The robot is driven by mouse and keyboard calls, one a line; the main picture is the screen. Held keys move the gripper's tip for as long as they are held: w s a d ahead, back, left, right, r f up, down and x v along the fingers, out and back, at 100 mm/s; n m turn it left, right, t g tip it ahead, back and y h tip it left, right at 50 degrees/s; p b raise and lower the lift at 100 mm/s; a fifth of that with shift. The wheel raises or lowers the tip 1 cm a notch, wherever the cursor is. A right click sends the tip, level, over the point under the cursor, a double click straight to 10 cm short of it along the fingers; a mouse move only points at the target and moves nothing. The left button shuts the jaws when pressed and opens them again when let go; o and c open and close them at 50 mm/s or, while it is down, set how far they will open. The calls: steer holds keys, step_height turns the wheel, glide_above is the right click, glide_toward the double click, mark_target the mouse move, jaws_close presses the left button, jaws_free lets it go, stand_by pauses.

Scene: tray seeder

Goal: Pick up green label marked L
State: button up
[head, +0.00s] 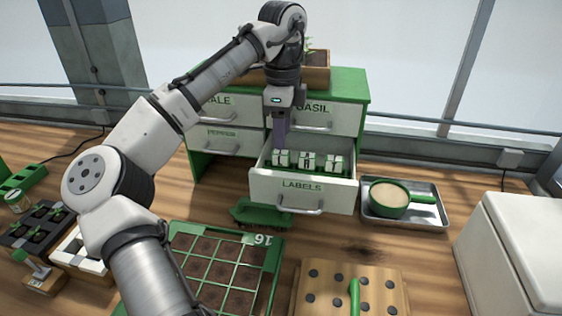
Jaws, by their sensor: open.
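The open drawer marked LABELS (264,185) sticks out of the green-topped cabinet at the lower right. Several small white labels with green parts stand in a row inside it, such as the left one (281,158). My gripper (280,146) points down at the drawer's left inner side, just above or behind the leftmost label. It is open, and no label shows held in it. The fingertips are partly hidden by the labels and the dim drawer inside.
A seed tray (275,262) with soil cells lies in front of the drawer, with a green scoop-like piece (258,212) between. A metal tray (432,214) holds a green-handled pan (390,196). A holed wooden board (312,292) and a white box (520,250) stand front right.

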mark_target(281, 152)
steer(key=shift+a+f+p, duration=0.1)
steer(key=shift+f+p, duration=0.45)
steer(key=shift+f, duration=1.8)
jaws_close()
